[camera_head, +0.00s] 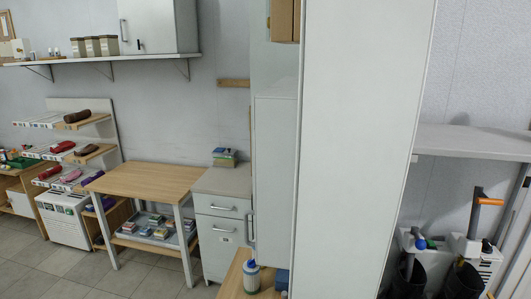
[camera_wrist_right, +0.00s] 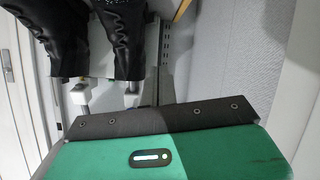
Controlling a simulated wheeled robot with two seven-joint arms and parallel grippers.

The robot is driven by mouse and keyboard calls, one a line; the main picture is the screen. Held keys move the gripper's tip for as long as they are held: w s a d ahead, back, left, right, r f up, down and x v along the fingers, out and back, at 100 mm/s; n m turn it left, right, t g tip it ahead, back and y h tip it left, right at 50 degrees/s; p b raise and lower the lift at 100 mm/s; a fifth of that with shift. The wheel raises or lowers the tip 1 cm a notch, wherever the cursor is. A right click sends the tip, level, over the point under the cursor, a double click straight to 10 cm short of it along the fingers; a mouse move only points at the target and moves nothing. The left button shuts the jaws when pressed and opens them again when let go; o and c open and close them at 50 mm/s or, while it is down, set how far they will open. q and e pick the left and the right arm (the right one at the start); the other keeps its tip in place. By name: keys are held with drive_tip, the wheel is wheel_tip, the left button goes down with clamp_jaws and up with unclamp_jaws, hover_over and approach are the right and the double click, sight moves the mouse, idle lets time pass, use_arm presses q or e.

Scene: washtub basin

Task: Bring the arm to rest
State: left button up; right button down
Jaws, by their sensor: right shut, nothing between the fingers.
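Neither of my arms nor either gripper can be made out in the head view. In the right wrist view, no fingertips can be made out. A green panel with a dark band, screws and a small lit strip (camera_wrist_right: 150,157) fills the bottom of that view; I cannot tell what it belongs to. Two black, shiny boot-like things (camera_wrist_right: 115,40) are beyond it at the upper left, with pale supports under their lower ends. No held object shows.
A tall pale cabinet (camera_head: 360,130) stands close in the middle. Right of it are a shelf (camera_head: 470,143) and an orange-handled tool (camera_head: 488,200). A bottle (camera_head: 251,276) stands on a low wooden top. A wooden table (camera_head: 150,180) stands left, with open floor (camera_head: 60,265) before it.

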drive_tip(key=s+a+f+n+g+y, duration=0.1)
drive_tip(key=s+a+f+g, duration=0.25)
drive_tip(key=s, duration=0.35)
drive_tip(key=s+a+f+g+y, duration=0.1)
drive_tip(key=s+a+f+g, duration=0.1)
drive_tip(key=s+f+g, duration=0.3)
drive_tip(key=s+a+f+n+g+y, duration=0.1)
drive_tip(key=s+a+f, duration=0.15)
drive_tip(key=s, duration=0.55)
wheel_tip(320, 180, down, 32)
drive_tip(key=g, duration=0.1)
drive_tip(key=s+d+f+g, duration=0.1)
drive_tip(key=s+d+f, duration=0.2)
drive_tip(key=s+f, duration=1.5)
drive_tip(key=shift+s, duration=0.55)
drive_tip(key=shift+g, duration=0.25)
